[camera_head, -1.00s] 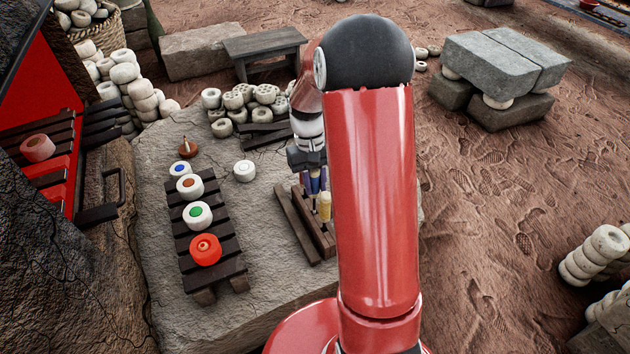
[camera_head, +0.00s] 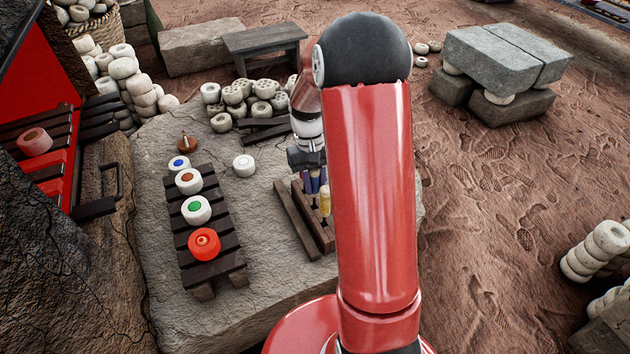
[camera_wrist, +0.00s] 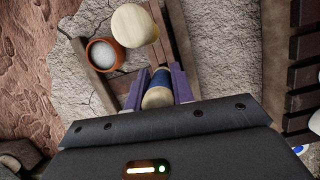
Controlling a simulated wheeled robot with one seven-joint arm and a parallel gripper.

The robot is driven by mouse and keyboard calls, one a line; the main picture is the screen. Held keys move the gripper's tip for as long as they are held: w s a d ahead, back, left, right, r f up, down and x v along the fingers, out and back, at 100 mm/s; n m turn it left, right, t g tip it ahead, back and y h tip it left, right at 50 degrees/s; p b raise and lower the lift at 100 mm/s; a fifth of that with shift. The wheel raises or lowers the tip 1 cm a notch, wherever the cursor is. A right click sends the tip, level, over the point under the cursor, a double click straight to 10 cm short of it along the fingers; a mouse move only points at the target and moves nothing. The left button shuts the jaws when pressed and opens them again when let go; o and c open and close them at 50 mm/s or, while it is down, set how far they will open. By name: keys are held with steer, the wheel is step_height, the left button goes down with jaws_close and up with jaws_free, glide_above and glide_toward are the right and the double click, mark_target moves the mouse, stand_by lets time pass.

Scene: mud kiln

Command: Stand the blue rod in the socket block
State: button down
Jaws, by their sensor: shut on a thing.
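My gripper (camera_head: 315,182) is low over the dark wooden rack, which I take for the socket block (camera_head: 323,238), and my red arm hides part of both. In the wrist view its purple fingers (camera_wrist: 160,86) are shut on the blue rod (camera_wrist: 159,79), which has a pale end towards the camera. The rod looks roughly upright among the wooden rails; I cannot tell whether its lower end is seated in a socket. A yellow-topped rod (camera_head: 325,200) stands close beside the gripper; its round pale top (camera_wrist: 135,25) shows in the wrist view.
A terracotta cup (camera_wrist: 91,47) with a white filling is near the rack. A slatted stand (camera_head: 222,262) carries several ringed pieces to the left. A white ring (camera_head: 243,165) lies on the stone slab (camera_head: 255,305) between them. Stacked white pieces (camera_head: 245,92) lie behind.

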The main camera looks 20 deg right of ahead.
steer(key=c, duration=1.1)
jaws_free()
steer(key=shift+r, duration=0.1)
steer(key=p+v, duration=0.1)
steer(key=v, duration=0.6)
steer(key=shift+w+r, duration=0.1)
steer(key=shift+r, duration=0.3)
steer(key=s+a+r+t+p, duration=0.1)
steer(key=s+a+r+t, duration=0.2)
steer(key=r, duration=0.4)
steer(key=s+a+r+t+p, duration=0.1)
steer(key=s+a+r, duration=0.2)
steer(key=s+r, duration=0.3)
steer(key=s+a+r+t, duration=0.1)
steer(key=s, duration=0.3)
steer(key=s+a+r+t+p, duration=0.1)
steer(key=s+r+t, duration=0.1)
steer(key=s, duration=0.2)
steer(key=s+a+r+n+t+p, duration=0.1)
steer(key=s+r, duration=0.1)
steer(key=s, duration=0.2)
steer(key=shift+a+t, duration=0.35)
steer(key=shift+t, duration=0.05)
